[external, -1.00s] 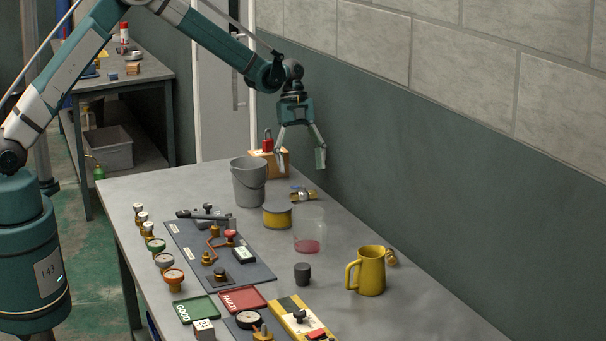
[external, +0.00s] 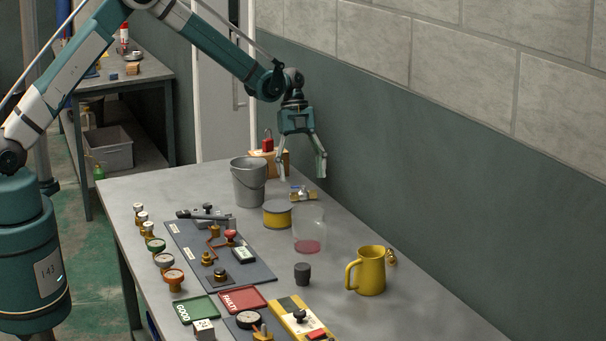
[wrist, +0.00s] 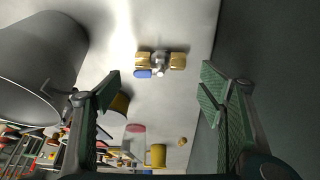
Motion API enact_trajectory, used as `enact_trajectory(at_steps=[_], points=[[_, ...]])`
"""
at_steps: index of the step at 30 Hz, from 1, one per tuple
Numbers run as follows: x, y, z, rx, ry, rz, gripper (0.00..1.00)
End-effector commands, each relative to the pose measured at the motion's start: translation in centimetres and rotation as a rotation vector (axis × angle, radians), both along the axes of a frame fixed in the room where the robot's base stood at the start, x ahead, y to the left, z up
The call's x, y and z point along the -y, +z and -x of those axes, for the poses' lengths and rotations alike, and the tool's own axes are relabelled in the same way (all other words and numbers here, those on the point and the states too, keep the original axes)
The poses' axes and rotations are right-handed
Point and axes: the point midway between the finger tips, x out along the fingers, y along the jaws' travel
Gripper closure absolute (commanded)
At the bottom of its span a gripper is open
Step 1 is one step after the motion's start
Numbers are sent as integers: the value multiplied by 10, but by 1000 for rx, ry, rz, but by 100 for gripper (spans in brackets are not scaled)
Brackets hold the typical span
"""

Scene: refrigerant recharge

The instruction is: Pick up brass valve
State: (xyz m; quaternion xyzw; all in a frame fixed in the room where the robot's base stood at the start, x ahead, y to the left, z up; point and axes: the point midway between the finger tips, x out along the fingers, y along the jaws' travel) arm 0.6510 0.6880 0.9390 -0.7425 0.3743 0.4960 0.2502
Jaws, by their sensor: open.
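The brass valve (external: 302,194) lies on the table near the wall, to the right of the grey bucket and behind the clear beaker. It has two brass ends, a silver middle and a blue handle. In the wrist view the valve (wrist: 160,63) lies beyond the fingertips, near the line between them. My gripper (external: 303,171) is open and empty above the valve, fingers pointing down. Its two green-padded fingers also show in the wrist view (wrist: 158,85), spread wide on either side.
The grey bucket (external: 248,183) stands close to the left. A yellow-banded tin (external: 277,214) and a clear beaker (external: 309,232) stand in front of the valve. A red padlock (external: 267,143) is on a wooden block behind. The wall is close on the right.

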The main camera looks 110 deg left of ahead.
Motion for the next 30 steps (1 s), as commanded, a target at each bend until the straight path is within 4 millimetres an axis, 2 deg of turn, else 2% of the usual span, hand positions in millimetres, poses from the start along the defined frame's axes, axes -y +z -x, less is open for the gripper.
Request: enact_trajectory(at_steps=[8,21,30], points=[[1,-4,-1,0,0,0,31],[11,-45,-9,0,0,0,31],[13,-50,-10,0,0,0,31]])
